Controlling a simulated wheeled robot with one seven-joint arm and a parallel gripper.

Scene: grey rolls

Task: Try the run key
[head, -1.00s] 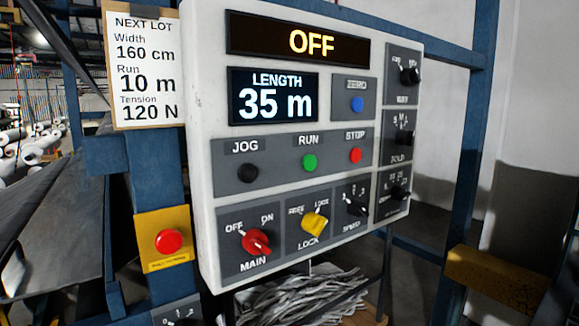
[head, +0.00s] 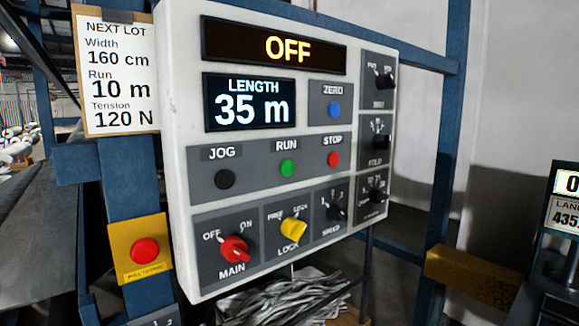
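The control panel (head: 178,215) is a white box facing me in the head view. Its green RUN button (head: 288,168) sits in the middle row, between the black JOG button (head: 225,179) and the red STOP button (head: 333,159). The top display (head: 274,48) reads OFF, and the length display (head: 248,103) reads 35 m. The red MAIN switch (head: 235,248) is at lower left, between OFF and ON marks; I cannot tell its setting for sure. The yellow LOCK knob (head: 293,230) is beside it. My gripper is not in view.
A NEXT LOT card (head: 118,75) lists 160 cm, 10 m and 120 N. A red pull-type stop button (head: 145,251) is on a yellow plate at left. Blue posts (head: 444,170) frame the panel. A dark device with a display (head: 563,198) stands at right.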

